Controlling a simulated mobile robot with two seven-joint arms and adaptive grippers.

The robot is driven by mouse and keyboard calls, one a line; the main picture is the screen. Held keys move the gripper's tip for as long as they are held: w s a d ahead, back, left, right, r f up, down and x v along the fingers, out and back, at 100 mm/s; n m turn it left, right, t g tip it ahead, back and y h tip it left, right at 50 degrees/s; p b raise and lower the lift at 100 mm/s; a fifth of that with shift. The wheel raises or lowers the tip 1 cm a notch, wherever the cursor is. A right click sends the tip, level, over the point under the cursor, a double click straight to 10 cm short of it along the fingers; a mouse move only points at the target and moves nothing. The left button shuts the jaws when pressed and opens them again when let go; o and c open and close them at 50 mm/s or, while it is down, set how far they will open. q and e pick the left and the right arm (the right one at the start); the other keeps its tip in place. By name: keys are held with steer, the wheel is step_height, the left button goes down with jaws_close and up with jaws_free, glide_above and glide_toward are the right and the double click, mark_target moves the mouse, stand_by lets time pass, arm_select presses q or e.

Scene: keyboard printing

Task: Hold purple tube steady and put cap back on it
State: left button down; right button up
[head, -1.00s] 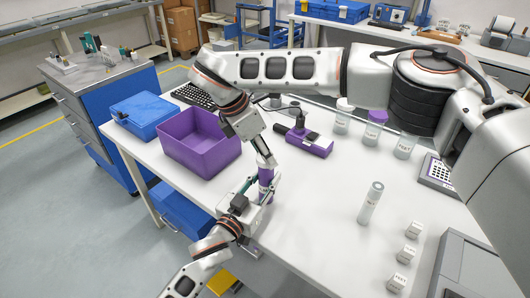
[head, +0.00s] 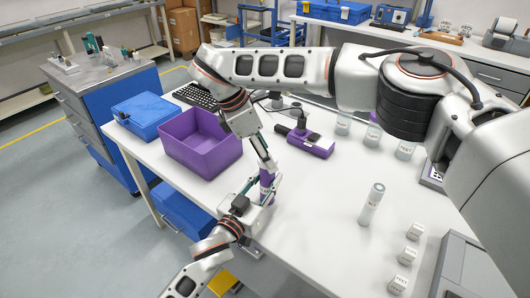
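The purple tube (head: 267,181) stands roughly upright near the front edge of the white table. My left gripper (head: 264,192) reaches in from the lower left and is shut around the tube's body. My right gripper (head: 267,162) comes down from above and its fingers are at the tube's top. The cap is not clearly visible; the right fingers hide that spot, and I cannot tell whether they hold it.
A purple bin (head: 200,150) stands left of the grippers, with a blue case (head: 145,114) beyond it. A purple scanner-like device (head: 311,143) lies behind. The table's middle is clear.

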steer(key=shift+r, duration=2.2)
steer(key=shift+c, duration=0.4)
